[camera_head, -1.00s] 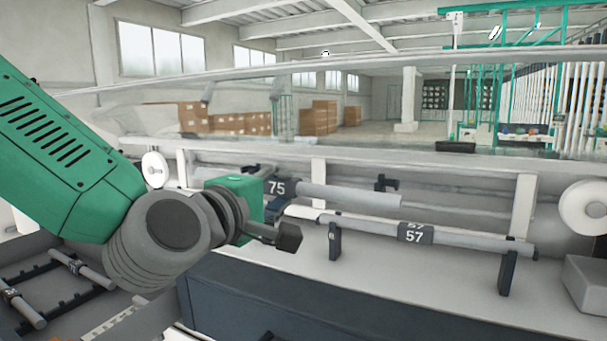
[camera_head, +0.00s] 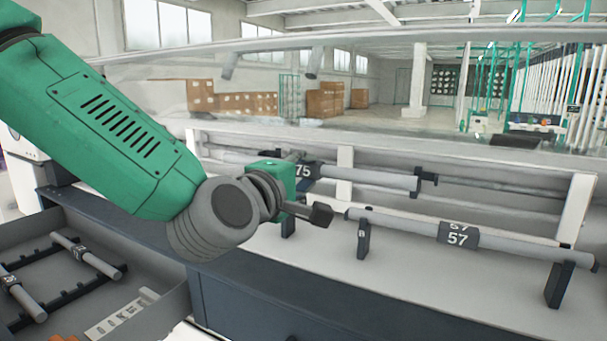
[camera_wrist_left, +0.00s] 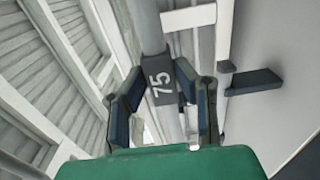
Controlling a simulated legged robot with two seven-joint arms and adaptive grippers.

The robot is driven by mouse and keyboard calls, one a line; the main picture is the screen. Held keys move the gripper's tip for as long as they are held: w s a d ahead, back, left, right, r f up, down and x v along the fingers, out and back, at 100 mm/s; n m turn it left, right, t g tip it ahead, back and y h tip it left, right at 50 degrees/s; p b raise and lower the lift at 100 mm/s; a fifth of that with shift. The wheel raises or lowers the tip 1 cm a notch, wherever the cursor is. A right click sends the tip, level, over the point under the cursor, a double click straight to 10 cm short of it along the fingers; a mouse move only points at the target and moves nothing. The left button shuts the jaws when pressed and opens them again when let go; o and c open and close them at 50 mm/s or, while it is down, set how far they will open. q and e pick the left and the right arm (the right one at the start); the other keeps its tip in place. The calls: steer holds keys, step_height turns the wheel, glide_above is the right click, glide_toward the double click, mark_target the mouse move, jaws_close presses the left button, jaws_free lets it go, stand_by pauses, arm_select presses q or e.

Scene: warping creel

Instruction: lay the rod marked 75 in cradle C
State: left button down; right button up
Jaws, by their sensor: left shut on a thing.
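My left gripper (camera_head: 298,188) is shut on the grey rod marked 75 (camera_head: 370,179), gripping at its dark label. In the left wrist view the label of the rod (camera_wrist_left: 161,88) shows between the two fingers of the gripper (camera_wrist_left: 160,76). The rod is held above the bench, near level, behind the rod marked 57 (camera_head: 400,225). Its right end is close to a dark bracket (camera_head: 427,177) at the back; I cannot tell whether they touch. The gripper hides part of the rod's left side. I cannot read a letter C on any cradle.
The rod marked 57 rests on dark posts, one lettered B (camera_head: 363,240), the other at the right (camera_head: 559,285). Another dark post (camera_head: 288,226) stands below my gripper. A tray (camera_head: 150,262) with more rods lies at the lower left. White uprights (camera_head: 577,208) stand behind the bench.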

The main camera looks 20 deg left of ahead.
mark_target(324, 169)
arm_select(q)
steer(key=shift+w+d+r, duration=0.1)
steer(key=shift+w, duration=0.3)
steer(key=d, duration=0.1)
steer(key=w+d, duration=0.1)
steer(key=d, duration=0.1)
steer(key=shift+w+d+r, duration=0.3)
steer(key=shift+w+d, duration=0.1)
steer(key=shift+w+a+f+p, duration=0.1)
steer(key=shift+w+a+p, duration=0.05)
steer(key=shift+w+p, duration=0.2)
steer(key=w, duration=0.2)
steer(key=w+p, duration=0.1)
steer(key=w, duration=0.2)
steer(key=shift+w+d, duration=0.2)
steer(key=shift+w, duration=0.3)
steer(key=shift+a+f+b, duration=0.25)
steer(key=shift+f+b, duration=0.1)
steer(key=shift+b, duration=0.05)
arm_select(e)
steer(key=shift+s+d+r, duration=0.15)
steer(key=shift+d+r, duration=0.25)
arm_select(q)
steer(key=shift+d+f+b, duration=0.1)
steer(key=shift+f+b, duration=0.25)
arm_select(e)
steer(key=shift+f, duration=0.4)
